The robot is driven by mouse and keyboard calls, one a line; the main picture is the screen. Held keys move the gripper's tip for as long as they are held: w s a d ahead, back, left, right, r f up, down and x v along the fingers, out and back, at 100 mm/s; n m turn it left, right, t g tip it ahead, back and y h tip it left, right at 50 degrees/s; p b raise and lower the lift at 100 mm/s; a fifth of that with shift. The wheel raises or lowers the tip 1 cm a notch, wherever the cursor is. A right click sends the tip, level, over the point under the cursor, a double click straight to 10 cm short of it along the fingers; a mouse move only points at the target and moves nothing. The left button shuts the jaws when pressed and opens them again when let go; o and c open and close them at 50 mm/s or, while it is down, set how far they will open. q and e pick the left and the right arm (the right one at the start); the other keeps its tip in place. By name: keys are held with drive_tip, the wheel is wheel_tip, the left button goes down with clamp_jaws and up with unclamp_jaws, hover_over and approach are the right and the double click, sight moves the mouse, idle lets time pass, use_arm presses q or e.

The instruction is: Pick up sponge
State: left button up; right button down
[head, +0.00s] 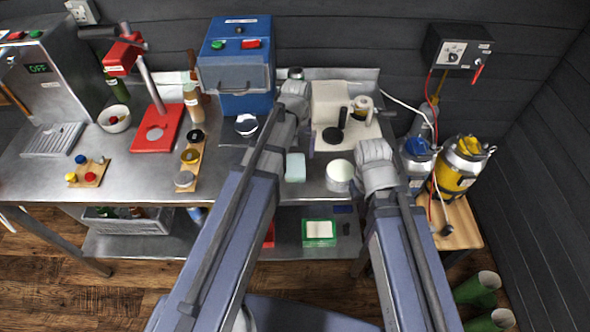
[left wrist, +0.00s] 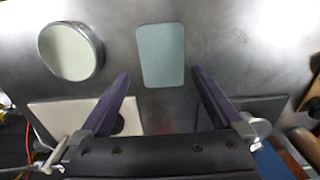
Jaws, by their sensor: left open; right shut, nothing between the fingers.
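The sponge (head: 295,167), a pale blue-green block, lies flat on the steel bench near its front edge. In the left wrist view the sponge (left wrist: 161,55) shows just beyond the fingertips, roughly centred between them. My left gripper (head: 298,150) is open and empty, with its purple fingers (left wrist: 160,74) pointing toward the sponge; one finger is mostly hidden by the arm in the head view. I cannot tell its exact height above the bench. My right gripper (head: 375,155) is right of the sponge, beyond a white round container; it is shut and empty, its fingertips mostly hidden.
The white round container (head: 340,178) stands close right of the sponge; its top also shows in the left wrist view (left wrist: 70,50). A white appliance (head: 328,100) and blue machine (head: 236,65) stand behind. Bench around the sponge's front is clear.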

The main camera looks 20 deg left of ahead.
sight(295, 163)
use_arm(q)
drive_tip(key=shift+s+a+f+b, duration=0.1)
drive_tip(key=shift+f+b, duration=1.2)
drive_tip(key=shift+a+f+b, duration=0.1)
drive_tip(key=shift+f+b, duration=1.2)
drive_tip(key=shift+r, duration=0.1)
drive_tip(key=c, duration=1.3)
wheel_tip(295, 163, up, 10)
drive_tip(key=p, duration=1)
